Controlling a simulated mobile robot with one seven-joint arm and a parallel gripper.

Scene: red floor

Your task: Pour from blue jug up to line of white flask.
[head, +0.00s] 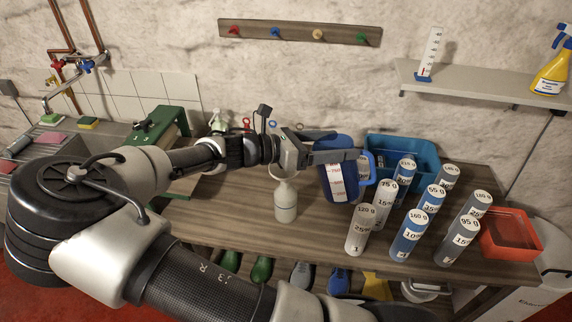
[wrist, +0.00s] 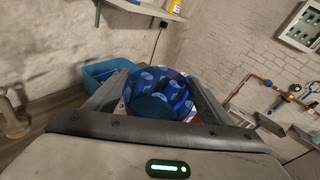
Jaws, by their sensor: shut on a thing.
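The blue jug (head: 335,190), with a white scale strip and red marks on its side and a blue handle at right, is at the middle of the bench. My gripper (head: 338,157) is shut on it near the rim. In the wrist view the jug (wrist: 158,98) sits between the two fingers of my gripper (wrist: 155,100). The jug looks upright; I cannot tell whether it touches the bench.
Several labelled cylinders (head: 409,234) stand close together right of the jug. A blue crate (head: 425,150) is behind them and a red tray (head: 512,236) is at the right end. The bench front (head: 230,232) left of the flask is clear. A wall shelf (head: 480,88) hangs above.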

